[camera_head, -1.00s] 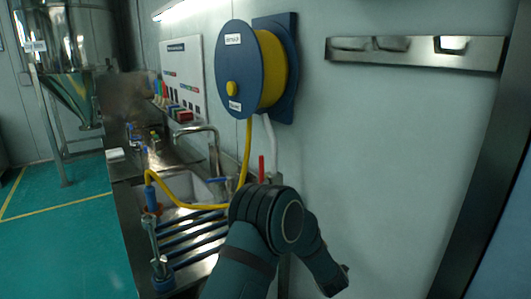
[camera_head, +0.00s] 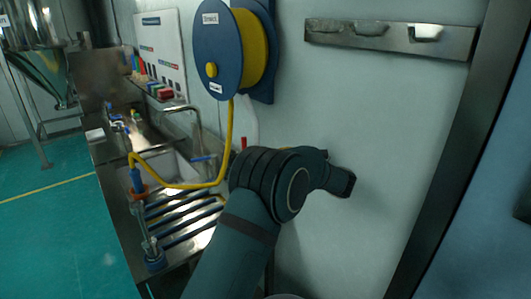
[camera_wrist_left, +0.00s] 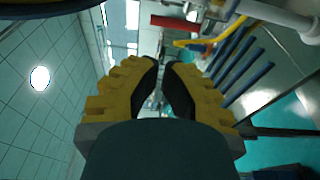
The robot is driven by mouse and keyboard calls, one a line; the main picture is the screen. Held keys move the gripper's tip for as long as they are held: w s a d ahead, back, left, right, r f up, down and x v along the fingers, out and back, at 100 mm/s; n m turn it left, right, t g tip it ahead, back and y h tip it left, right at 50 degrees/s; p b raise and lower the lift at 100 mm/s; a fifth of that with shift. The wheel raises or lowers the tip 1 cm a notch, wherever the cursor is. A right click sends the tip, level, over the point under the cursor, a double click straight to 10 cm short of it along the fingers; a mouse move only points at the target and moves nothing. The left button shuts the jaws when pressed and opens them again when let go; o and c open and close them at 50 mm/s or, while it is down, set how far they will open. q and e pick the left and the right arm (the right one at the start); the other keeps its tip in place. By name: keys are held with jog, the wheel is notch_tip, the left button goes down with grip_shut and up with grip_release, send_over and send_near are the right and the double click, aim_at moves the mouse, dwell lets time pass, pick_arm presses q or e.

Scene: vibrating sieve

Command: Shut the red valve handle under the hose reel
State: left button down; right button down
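The red valve handle (camera_wrist_left: 175,22) shows in the left wrist view as a short red bar near the top edge, just beyond and a little right of my fingertips. My left gripper (camera_wrist_left: 161,70) has yellow-and-black fingers with a narrow gap between them and nothing held. It is apart from the handle in the picture. In the head view only a small red bit of the handle (camera_head: 249,148) shows below the hose reel (camera_head: 229,50); my arm covers the rest. My right gripper is not in view.
A yellow hose (camera_head: 207,184) hangs from the reel into the sink area. A steel counter (camera_head: 134,240) with blue bars stands at left. A steel wall rail (camera_head: 390,38) is at upper right. The wall right of my arm is clear.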

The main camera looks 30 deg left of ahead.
aim_at(245, 141)
pick_arm(q)
jog(key=w+a, duration=0.2)
jog(key=a, duration=1.1)
jog(key=shift+w+p, duration=0.3)
jog(key=shift+p, duration=0.15)
jog(key=shift+w+a+r+h+p, duration=0.15)
jog(key=shift+a+r+h+p, duration=0.25)
jog(key=shift+h+p, duration=0.55)
jog(key=shift+w+a+m+g+h+p, duration=0.3)
jog(key=shift+a+h+p, duration=0.35)
jog(key=shift+p, duration=0.55)
jog(key=shift+w+a+f, duration=0.15)
jog(key=shift+a, duration=0.4)
jog(key=shift+w+x, duration=0.25)
jog(key=shift+x, duration=0.8)
